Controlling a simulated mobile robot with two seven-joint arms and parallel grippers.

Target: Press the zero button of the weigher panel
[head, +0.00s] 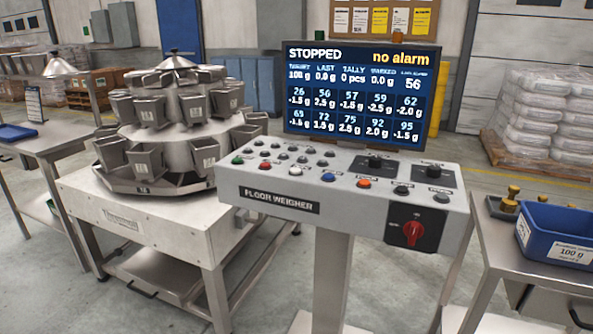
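The weigher panel (335,205) is a grey sloped console marked FLOOR WEIGHER, standing on a post in the centre of the head view. Its front row has a green button (238,160), a red button (265,166), a white button (296,173), a blue button (328,177), an orange button (363,183) and dark buttons (401,190). Several smaller dark buttons (303,158) sit behind them. The button labels are too small to read, so I cannot tell which one is zero. The screen (362,95) reads STOPPED and no alarm. Neither gripper is in view.
Two black switches (375,163) sit on the panel's right top, and a red rotary switch (412,232) is on its front. A multihead weigher (172,140) on a steel table is left. A blue bin (560,238) stands on a right-hand table. Wrapped sacks (545,115) are behind.

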